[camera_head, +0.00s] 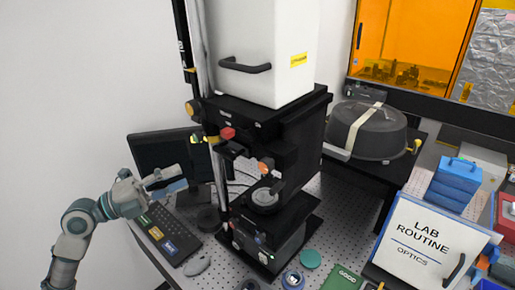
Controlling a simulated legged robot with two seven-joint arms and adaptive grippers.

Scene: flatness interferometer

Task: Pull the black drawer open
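The black instrument (285,140) stands in the middle of the pegboard table, under a tall white housing. Its lower black box (268,238) has small controls on its front. I cannot make out for certain which black part is the drawer. My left gripper (180,178) is left of the instrument, above the keyboard and in front of the monitor. Its two fingers look apart, with nothing visible between them. It is clear of the instrument. My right gripper is not in view.
A black monitor (150,150) and keyboard (168,225) are at the left, with a mouse (197,265) in front. A round black-covered item (367,130) is behind right. A white binder (425,245) and blue boxes (455,182) stand at the right. Bare pegboard (345,215) lies between.

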